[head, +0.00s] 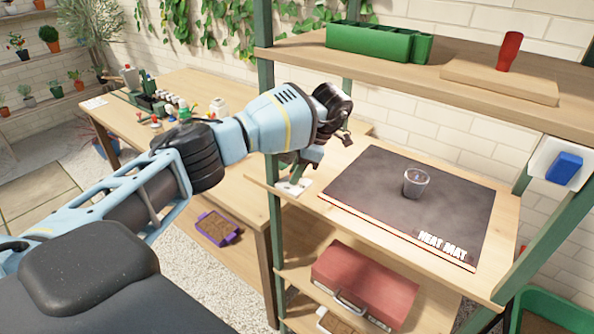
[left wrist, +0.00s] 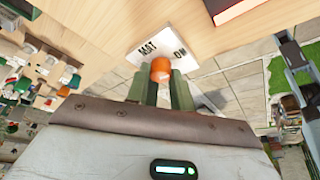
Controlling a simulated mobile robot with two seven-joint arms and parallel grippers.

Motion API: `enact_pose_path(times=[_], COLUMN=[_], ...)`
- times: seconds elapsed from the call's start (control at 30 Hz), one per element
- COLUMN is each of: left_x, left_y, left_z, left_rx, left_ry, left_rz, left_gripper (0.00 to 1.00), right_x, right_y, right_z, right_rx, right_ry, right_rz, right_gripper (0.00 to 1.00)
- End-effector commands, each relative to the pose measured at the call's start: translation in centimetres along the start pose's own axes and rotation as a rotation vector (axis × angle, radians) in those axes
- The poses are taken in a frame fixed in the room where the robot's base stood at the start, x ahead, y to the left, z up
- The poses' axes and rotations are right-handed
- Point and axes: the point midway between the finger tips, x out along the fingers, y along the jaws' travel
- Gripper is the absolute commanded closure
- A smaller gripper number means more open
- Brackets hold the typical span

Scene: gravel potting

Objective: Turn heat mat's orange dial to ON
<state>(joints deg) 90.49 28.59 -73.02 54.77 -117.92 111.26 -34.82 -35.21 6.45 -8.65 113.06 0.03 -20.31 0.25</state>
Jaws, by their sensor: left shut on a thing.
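The orange dial (left wrist: 160,68) sits on a white plate (left wrist: 150,48) lettered "MAT" and "ON" in the left wrist view. My left gripper (left wrist: 161,84) is shut on the dial, with its green fingers on either side of it. In the head view my left gripper (head: 297,172) reaches down to the white plate (head: 293,187) at the shelf's left front edge, and the dial is hidden there. The dark heat mat (head: 380,205), lettered "HEAT MAT", lies on the shelf to the right. My right gripper is not in view.
A clear cup (head: 416,182) stands on the mat. Green shelf posts (head: 268,120) rise close to my left arm. A red box (head: 365,284) lies on the shelf below.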

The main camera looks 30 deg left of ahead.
Motion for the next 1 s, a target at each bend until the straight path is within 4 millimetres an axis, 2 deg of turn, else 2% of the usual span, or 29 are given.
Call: enact_pose_path(times=[0.4, 0.43, 0.5, 0.83, 1.0], left_x=[0.1, 0.1, 0.1, -0.3, -2.4], left_y=[-0.1, -0.1, -0.1, 0.0, 0.0], left_z=[0.1, 0.1, 0.1, 0.1, 0.2], left_rx=[-0.002, -0.002, -0.002, -0.002, -0.001], left_ry=[-0.001, -0.001, -0.001, -0.001, -0.001], left_rz=[-0.004, -0.004, -0.004, -0.002, -0.002], left_gripper=[1.0, 0.73, 0.68, 0.68, 0.68], right_x=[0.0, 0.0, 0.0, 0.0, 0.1], right_y=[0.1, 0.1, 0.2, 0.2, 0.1], right_z=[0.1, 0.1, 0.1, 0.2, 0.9], right_rx=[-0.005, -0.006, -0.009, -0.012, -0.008], right_ry=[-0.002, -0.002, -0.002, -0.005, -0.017], right_rz=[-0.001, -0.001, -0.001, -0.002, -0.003], right_gripper=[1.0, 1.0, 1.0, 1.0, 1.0])
